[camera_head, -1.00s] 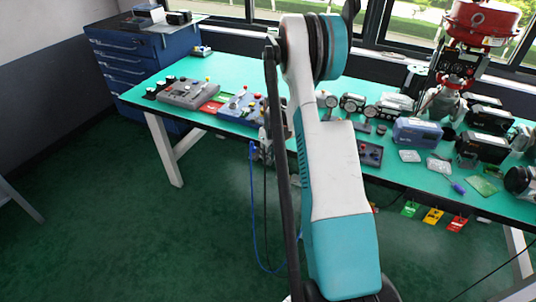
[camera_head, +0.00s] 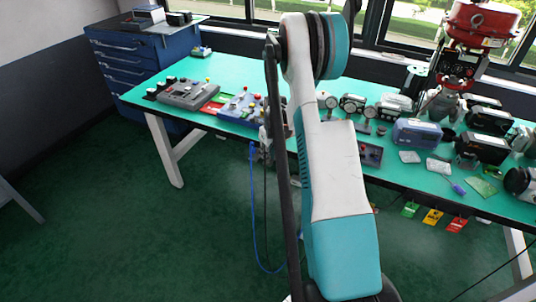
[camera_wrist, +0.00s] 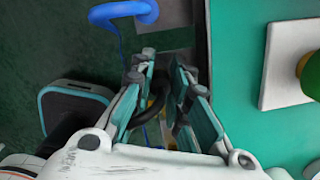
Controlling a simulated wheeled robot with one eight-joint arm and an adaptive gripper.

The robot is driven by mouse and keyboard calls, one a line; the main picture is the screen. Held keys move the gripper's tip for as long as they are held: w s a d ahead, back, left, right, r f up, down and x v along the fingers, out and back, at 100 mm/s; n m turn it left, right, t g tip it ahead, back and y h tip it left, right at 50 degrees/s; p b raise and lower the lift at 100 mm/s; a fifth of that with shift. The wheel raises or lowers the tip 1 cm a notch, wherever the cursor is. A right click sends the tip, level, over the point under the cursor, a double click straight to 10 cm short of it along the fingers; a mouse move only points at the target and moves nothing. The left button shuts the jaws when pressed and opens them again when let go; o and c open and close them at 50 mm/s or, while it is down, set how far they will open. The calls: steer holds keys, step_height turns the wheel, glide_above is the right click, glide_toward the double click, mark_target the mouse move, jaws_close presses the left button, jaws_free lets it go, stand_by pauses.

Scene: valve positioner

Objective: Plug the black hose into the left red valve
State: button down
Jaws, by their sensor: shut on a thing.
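In the wrist view my gripper (camera_wrist: 164,88) is closed around a dark curved piece, which looks like the black hose (camera_wrist: 169,104). It is beside the table edge, with the floor below. In the head view my arm hides most of the gripper, and a thin black hose (camera_head: 265,190) hangs below the table front. A panel with small coloured knobs (camera_head: 241,106) sits on the table left of my arm, with red ones among them. I cannot tell which part is the left red valve; my arm may hide it.
A blue hose (camera_head: 253,205) hangs beside the black one; its upper end (camera_wrist: 125,12) shows near the fingers. The green table (camera_head: 172,75) holds a grey control box (camera_head: 190,93), gauges and other devices. A large red actuator (camera_head: 485,22) stands at back right.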

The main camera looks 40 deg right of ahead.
steer(key=shift+r+p, duration=0.3)
steer(key=shift+r, duration=0.45)
stand_by(0.6)
steer(key=shift+r+p, duration=0.85)
steer(key=shift+r, duration=1.05)
